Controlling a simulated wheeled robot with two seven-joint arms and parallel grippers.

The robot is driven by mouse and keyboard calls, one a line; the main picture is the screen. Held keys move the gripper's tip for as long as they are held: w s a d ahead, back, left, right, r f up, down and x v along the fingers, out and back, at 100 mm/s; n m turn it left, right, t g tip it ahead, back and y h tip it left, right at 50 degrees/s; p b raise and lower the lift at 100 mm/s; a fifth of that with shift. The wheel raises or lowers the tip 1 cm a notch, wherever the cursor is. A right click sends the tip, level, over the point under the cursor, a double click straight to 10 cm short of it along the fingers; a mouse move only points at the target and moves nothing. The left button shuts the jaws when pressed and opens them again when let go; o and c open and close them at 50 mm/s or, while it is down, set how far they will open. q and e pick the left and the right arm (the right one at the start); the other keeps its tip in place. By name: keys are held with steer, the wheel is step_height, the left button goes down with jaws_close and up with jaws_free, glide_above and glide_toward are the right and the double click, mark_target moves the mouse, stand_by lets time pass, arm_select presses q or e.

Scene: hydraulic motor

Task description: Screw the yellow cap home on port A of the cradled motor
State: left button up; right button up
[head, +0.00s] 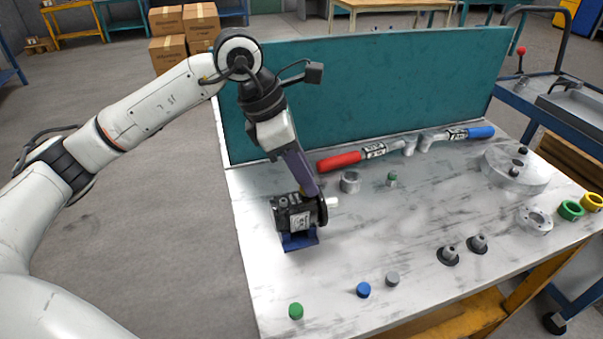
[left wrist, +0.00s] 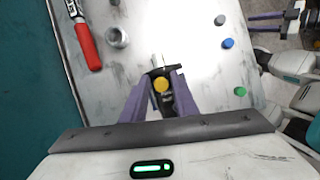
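The dark motor (head: 293,216) sits in a blue cradle (head: 300,241) near the left side of the table, with a pale shaft end (head: 332,202) pointing right. The yellow cap (left wrist: 161,84) is on top of the motor; only a sliver shows in the head view. My left gripper (head: 306,190) points down at it. In the left wrist view its purple fingers (left wrist: 162,92) stand on both sides of the cap and look closed on it. The port and thread under the cap are hidden. My right gripper (left wrist: 258,22) shows at the edge of the left wrist view, apart and empty.
Green (head: 295,311), blue (head: 363,289) and grey (head: 392,279) caps stand at the front. A grey ring (head: 350,183) and red-handled tool (head: 340,161) lie behind the motor, before the teal panel (head: 380,90). A round plate (head: 515,172) lies right. The table's middle is mostly clear.

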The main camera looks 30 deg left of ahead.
arm_select(q)
steer(key=n, duration=0.2)
steer(key=n+t+y, duration=0.1)
steer(key=n, duration=0.1)
steer(key=shift+d+r+n+y+b, duration=0.1)
steer(key=shift+d+n+y+b, duration=0.05)
steer(key=shift+n+y+b, duration=0.2)
steer(key=n+y, duration=0.1)
steer(key=n, duration=0.1)
steer(key=n+y, duration=0.1)
steer(key=n, duration=0.2)
steer(key=shift+n+t, duration=0.35)
steer(key=shift+t, duration=0.05)
steer(key=shift+b, duration=0.55)
jaws_close()
